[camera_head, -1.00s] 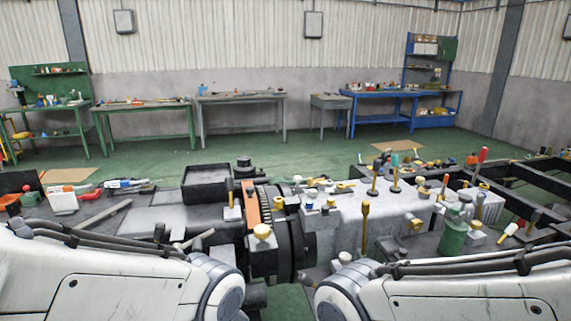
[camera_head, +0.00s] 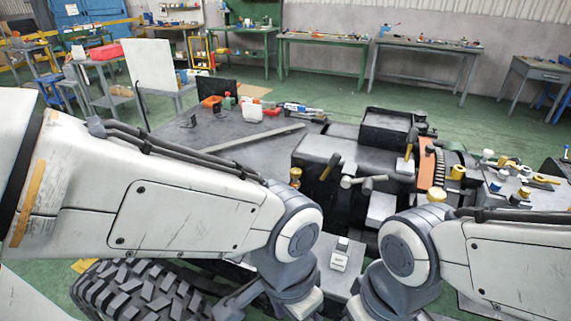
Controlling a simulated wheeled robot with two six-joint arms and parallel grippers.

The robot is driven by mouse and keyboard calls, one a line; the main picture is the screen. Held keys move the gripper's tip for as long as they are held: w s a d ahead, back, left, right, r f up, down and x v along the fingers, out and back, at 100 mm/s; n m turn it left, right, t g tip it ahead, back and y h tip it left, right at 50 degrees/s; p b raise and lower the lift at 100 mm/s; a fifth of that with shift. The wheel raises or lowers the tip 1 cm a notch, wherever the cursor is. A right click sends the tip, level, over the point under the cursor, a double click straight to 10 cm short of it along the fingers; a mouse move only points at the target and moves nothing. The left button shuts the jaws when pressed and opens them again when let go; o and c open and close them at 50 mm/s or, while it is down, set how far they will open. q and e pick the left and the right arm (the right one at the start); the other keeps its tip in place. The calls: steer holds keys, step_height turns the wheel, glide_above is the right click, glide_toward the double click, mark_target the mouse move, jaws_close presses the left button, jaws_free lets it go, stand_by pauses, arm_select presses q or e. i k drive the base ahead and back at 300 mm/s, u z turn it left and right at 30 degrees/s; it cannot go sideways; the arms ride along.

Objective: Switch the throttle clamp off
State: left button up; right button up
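I cannot tell for certain which part is the throttle clamp. A small grey block with a labelled white face (camera_head: 339,258) stands between my two arms, low in the picture; its label is too small to read. Behind it, a grey T-shaped handle (camera_head: 364,183) and a dark lever (camera_head: 330,166) stand on the dark chassis housing. My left arm reaches in from the left and my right arm from the right. Both bend downward at their grey joints on either side of the labelled block. Neither gripper's fingertips show.
A large black tyre (camera_head: 140,290) is at the lower left. A flat grey deck (camera_head: 215,130) holds loose tools. Workbenches line the back wall.

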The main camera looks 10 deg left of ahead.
mark_target(337, 157)
steer(key=z, duration=2.15)
steer(key=i, duration=0.6)
steer(key=u, duration=1.45)
